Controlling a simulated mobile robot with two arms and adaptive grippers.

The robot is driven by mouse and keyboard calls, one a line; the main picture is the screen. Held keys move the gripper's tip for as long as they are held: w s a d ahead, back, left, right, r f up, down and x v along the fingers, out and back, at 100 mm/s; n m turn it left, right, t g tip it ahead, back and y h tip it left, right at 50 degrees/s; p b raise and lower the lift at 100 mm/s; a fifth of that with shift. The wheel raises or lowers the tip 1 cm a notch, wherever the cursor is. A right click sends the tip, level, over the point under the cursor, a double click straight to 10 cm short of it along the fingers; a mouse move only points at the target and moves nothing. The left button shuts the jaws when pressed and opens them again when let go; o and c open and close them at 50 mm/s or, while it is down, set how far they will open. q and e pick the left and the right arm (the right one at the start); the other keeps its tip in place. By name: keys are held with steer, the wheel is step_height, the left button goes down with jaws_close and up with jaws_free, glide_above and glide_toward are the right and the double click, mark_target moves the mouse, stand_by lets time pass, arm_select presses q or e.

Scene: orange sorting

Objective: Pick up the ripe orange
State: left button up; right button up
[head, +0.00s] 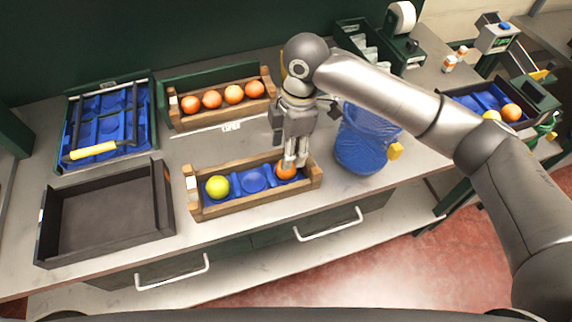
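A low wooden crate (240,207) with a blue cupped insert stands near the counter's front edge. A yellow-green fruit (217,187) sits in its left cup, the middle cup is empty, and a ripe orange (286,173) is at the right cup. My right gripper (293,164) points down over this orange, its fingertips at the fruit and partly covering it. Whether the fingers are closed on it cannot be told. My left gripper is not in view.
A black empty tray (105,213) stands at front left, with a blue-lined tool tray (68,130) behind it. A second wooden crate (200,122) holds several oranges. A blue mesh bag (362,150) stands close right of the gripper. A dark crate (470,93) holds fruit at far right.

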steer(key=shift+f, duration=0.7)
step_height(320, 180, down, 4)
steer(key=shift+s+a+f+p, duration=0.1)
steer(key=shift+a+f+p, duration=0.1)
steer(key=shift+p, duration=0.75)
steer(key=shift+f, duration=0.3)
steer(key=shift+c, duration=0.4)
steer(key=c, duration=0.6)
steer(key=shift+r, duration=0.1)
